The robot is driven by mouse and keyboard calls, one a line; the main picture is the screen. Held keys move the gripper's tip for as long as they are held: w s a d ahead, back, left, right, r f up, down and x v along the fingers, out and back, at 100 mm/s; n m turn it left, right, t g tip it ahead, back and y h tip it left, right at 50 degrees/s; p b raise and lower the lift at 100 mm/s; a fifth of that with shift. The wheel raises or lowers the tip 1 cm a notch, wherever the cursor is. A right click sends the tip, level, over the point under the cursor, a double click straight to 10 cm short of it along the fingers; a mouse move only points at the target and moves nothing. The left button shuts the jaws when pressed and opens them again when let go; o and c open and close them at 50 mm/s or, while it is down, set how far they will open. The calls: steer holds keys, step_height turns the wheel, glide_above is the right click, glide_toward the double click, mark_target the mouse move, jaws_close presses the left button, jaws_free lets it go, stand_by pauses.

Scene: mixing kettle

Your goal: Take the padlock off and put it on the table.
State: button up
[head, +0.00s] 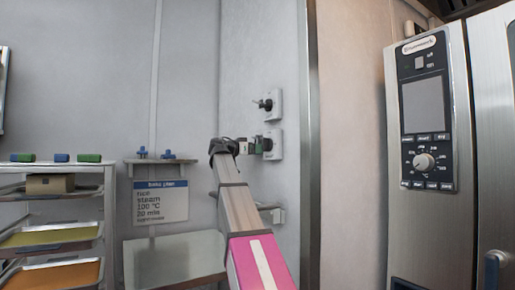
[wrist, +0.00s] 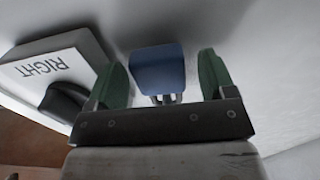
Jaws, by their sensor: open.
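A blue padlock (wrist: 158,68) shows in the wrist view, with what looks like its metal shackle at its lower edge. My gripper (wrist: 163,80) is open, with one green finger on each side of the padlock and a visible gap to both. A white plate marked RIGHT (wrist: 45,70) with a black handle is at the left. In the head view my gripper (head: 257,144) is at the lower wall switch (head: 276,144); I cannot make out the padlock there, behind the gripper. A pale table (head: 175,258) stands low at the left of my arm.
A second wall switch (head: 276,104) is just above. A small shelf (head: 160,161) with blue pieces and a sign (head: 160,201) is to the left. A tray rack (head: 108,205) stands far left, a steel oven (head: 423,110) at right. The visible tabletop is bare.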

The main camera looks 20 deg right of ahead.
steer(key=c, duration=1)
steer(key=shift+s+a+r, duration=0.1)
steer(key=shift+a+r, duration=0.2)
steer(key=shift+r, duration=0.3)
steer(key=shift+a, duration=0.1)
steer(key=a, duration=0.2)
steer(key=s+a, duration=0.1)
steer(key=a, duration=0.2)
steer(key=shift+a, duration=0.15)
stand_by(0.4)
